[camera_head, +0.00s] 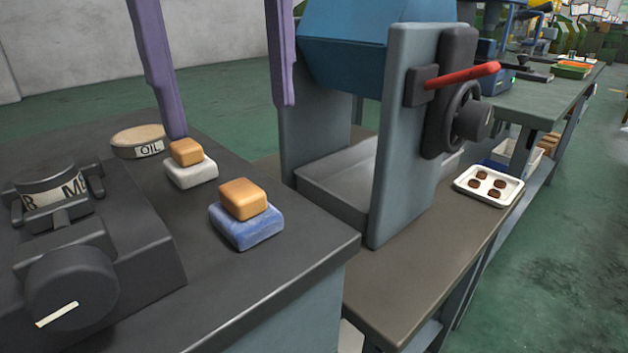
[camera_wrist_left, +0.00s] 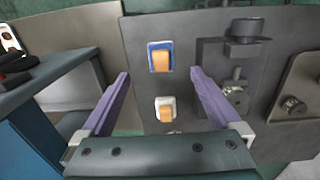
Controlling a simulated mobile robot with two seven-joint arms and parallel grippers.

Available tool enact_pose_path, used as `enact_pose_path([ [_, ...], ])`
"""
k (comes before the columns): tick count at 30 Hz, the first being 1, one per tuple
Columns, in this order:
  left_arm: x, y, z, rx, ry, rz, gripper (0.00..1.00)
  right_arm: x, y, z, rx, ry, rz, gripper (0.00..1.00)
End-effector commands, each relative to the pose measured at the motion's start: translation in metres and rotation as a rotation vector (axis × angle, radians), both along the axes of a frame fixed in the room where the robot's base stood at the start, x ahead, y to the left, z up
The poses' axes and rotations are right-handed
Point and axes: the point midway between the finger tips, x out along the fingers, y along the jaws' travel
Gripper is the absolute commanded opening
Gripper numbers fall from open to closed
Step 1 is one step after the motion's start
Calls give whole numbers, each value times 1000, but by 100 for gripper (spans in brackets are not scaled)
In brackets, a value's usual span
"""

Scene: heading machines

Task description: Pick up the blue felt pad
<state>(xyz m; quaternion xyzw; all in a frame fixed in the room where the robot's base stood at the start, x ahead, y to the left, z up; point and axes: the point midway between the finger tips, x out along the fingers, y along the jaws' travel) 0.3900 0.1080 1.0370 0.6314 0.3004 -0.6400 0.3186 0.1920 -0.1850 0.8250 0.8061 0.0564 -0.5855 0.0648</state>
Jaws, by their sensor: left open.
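The blue felt pad (camera_head: 247,234) lies flat on the dark bench top near its front right edge, with an orange block (camera_head: 244,198) resting on it. In the left wrist view the blue pad (camera_wrist_left: 160,45) shows as a rim around its block, just beyond the fingertips. My left gripper (camera_head: 230,121) is open with nothing held, its two purple fingers hanging above the bench, behind the blue pad in the head view. A white pad (camera_head: 191,174) with a smaller orange block (camera_head: 186,152) sits behind and left; in the wrist view this white pad (camera_wrist_left: 158,107) appears between the fingers.
An OIL tin (camera_head: 137,141) stands behind the white pad. A dark machine with a knob (camera_head: 75,285) fills the bench's left. Beyond the bench edge, a grey-blue press frame (camera_head: 400,150) stands on a lower table with a white tray (camera_head: 489,187). Bench space right of the blue pad is clear.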

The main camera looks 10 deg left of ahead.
Motion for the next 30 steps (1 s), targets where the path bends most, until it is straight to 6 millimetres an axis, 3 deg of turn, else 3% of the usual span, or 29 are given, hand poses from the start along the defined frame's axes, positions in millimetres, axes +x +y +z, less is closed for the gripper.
enact_pose_path([
  [3,1,8,-13,35,1,4,98,0,0,-4,1,0,0,82],
  [14,2,6,-55,30,1,2,98,0,1,-5,2,0,0,82],
  [21,6,5,-91,29,1,2,98,0,2,-5,6,1,-2,82],
  [30,6,5,-98,28,-2,2,98,0,2,-5,6,1,-3,82],
])
